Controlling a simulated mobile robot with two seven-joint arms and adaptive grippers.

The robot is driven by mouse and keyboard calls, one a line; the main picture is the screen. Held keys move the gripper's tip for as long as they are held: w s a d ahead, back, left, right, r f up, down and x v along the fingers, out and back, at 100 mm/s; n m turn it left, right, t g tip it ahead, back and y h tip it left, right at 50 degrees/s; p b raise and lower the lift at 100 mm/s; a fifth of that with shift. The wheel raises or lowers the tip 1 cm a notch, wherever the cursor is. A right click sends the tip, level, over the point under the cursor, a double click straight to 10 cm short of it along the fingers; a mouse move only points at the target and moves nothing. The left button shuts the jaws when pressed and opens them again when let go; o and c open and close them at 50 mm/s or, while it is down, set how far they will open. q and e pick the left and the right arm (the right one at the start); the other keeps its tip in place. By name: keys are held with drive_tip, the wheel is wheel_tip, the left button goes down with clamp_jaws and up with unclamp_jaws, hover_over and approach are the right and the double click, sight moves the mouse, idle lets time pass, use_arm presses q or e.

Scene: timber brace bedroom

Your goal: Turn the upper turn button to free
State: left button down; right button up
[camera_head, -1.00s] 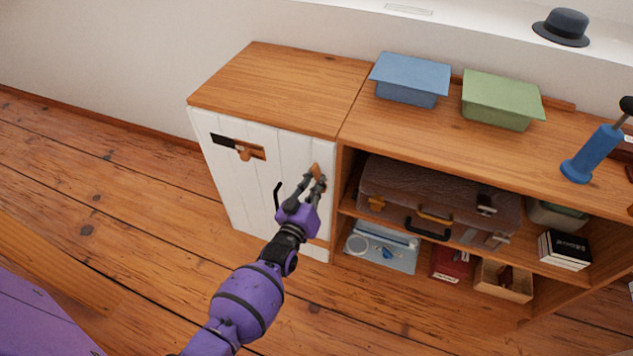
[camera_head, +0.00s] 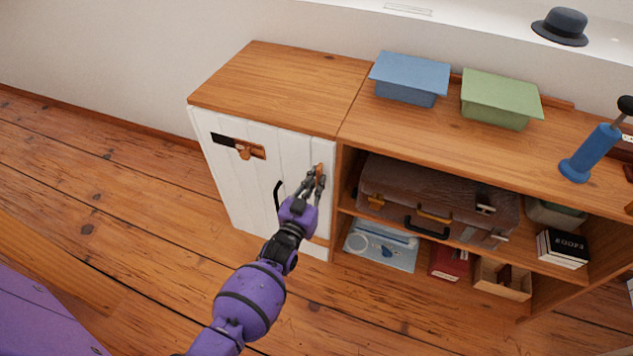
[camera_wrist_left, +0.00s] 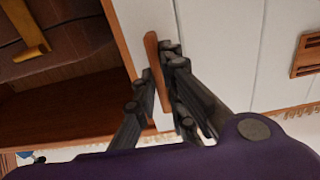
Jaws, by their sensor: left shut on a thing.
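The upper turn button is a small wooden piece (camera_head: 319,170) near the upper right edge of the white plank door (camera_head: 226,180). In the left wrist view the turn button (camera_wrist_left: 152,56) is a long wooden strip by the door's edge, between the finger pads. My left gripper (camera_head: 314,182) is shut on it; the gripper also shows in the left wrist view (camera_wrist_left: 158,95). The fingers hide part of the button. A black door handle (camera_head: 278,195) is left of my gripper. My right gripper is not in view.
A dark and wooden latch (camera_head: 239,146) sits at the door's upper left. Open shelves to the right hold a brown suitcase (camera_head: 440,195) and boxes. Blue (camera_head: 410,75) and green (camera_head: 500,98) bins stand on the cabinet top.

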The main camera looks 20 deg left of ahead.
use_arm(q)
drive_tip(key=shift+f, duration=0.1)
drive_tip(key=c, duration=1.8)
unclamp_jaws()
drive_tip(key=s, duration=1.2)
drive_tip(key=shift+a, duration=0.15)
